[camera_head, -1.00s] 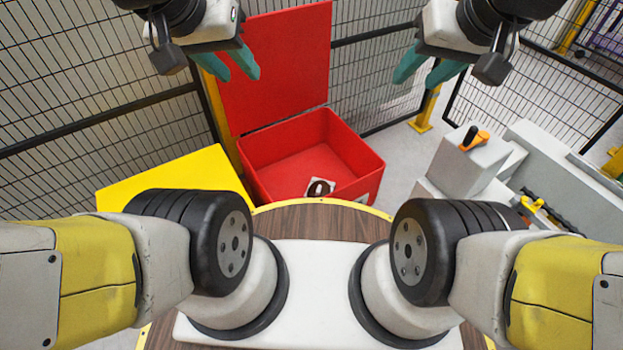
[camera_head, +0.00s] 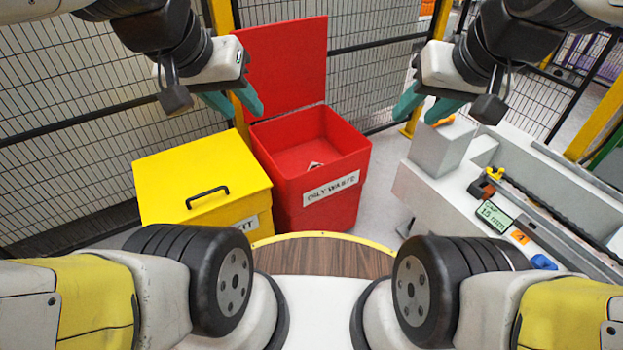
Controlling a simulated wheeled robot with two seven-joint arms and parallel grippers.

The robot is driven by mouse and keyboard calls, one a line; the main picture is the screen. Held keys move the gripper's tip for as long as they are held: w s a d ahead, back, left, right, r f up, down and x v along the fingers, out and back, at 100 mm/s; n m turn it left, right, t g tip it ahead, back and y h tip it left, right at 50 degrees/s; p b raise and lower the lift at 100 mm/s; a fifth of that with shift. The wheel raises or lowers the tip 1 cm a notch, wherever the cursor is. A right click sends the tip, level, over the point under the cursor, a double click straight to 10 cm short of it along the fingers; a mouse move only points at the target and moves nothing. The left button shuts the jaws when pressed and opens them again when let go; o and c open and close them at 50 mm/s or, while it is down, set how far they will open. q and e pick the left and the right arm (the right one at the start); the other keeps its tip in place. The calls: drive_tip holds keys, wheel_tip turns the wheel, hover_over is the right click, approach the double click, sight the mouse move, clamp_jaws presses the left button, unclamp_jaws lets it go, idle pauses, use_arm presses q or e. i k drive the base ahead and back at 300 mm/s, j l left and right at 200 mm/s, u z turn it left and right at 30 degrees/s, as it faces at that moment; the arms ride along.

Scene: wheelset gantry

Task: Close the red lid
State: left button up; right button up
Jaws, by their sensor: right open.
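The red lid (camera_head: 285,62) stands open and upright at the back of the red bin (camera_head: 318,185), against the mesh fence.
A yellow bin (camera_head: 190,175) with a shut lid and black handle stands left of the red bin. A grey-white bench (camera_head: 450,190) with tools and a small display is on the right. Mesh fence (camera_head: 70,130) runs behind. Some floor shows between bin and bench.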

sight(287, 68)
drive_tip(key=i+l, duration=0.15)
drive_tip(key=i, duration=0.65)
drive_tip(key=i+l+z, duration=0.1)
drive_tip(key=i, duration=0.7)
